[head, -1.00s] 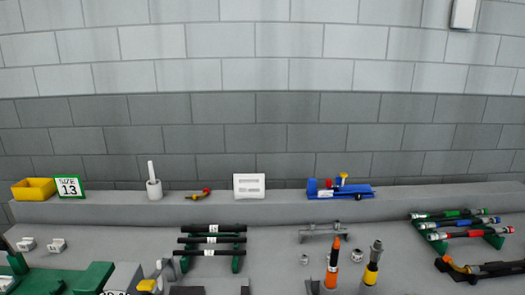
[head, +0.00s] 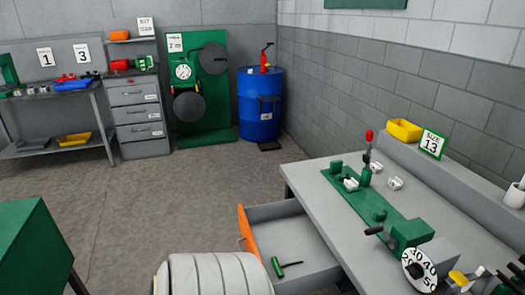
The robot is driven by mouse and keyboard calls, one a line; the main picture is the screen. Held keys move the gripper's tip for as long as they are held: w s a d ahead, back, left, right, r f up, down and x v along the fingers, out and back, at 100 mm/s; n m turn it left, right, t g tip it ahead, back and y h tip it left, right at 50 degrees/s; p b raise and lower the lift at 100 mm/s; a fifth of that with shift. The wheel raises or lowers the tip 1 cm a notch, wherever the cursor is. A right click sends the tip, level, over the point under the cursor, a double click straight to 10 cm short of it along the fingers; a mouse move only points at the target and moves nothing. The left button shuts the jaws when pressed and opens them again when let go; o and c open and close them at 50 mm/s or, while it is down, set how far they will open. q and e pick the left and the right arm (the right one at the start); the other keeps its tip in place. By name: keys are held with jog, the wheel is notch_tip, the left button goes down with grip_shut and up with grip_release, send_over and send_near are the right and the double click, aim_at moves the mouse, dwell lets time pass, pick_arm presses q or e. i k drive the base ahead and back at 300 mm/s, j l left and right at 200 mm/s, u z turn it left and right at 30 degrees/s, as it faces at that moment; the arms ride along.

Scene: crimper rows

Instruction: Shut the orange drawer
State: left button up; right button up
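The orange drawer front (head: 248,234) stands out from the left side of the grey workbench (head: 335,205), so the drawer is open. Its grey tray (head: 285,235) shows between the orange front and the bench. A green-handled tool (head: 280,266) with a thin dark shaft lies in the tray. Part of the drawer's near side is hidden by a pale ribbed shape. Neither of my grippers is in view.
The pale ribbed shape (head: 214,274) fills the bottom centre; I cannot tell what it is. A green cabinet (head: 32,245) is at lower left. Bare floor (head: 150,205) lies left of the drawer. A blue drum (head: 258,110) and grey drawer unit (head: 138,118) stand behind.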

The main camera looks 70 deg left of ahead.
aim_at(283, 231)
jog(key=u, duration=2.45)
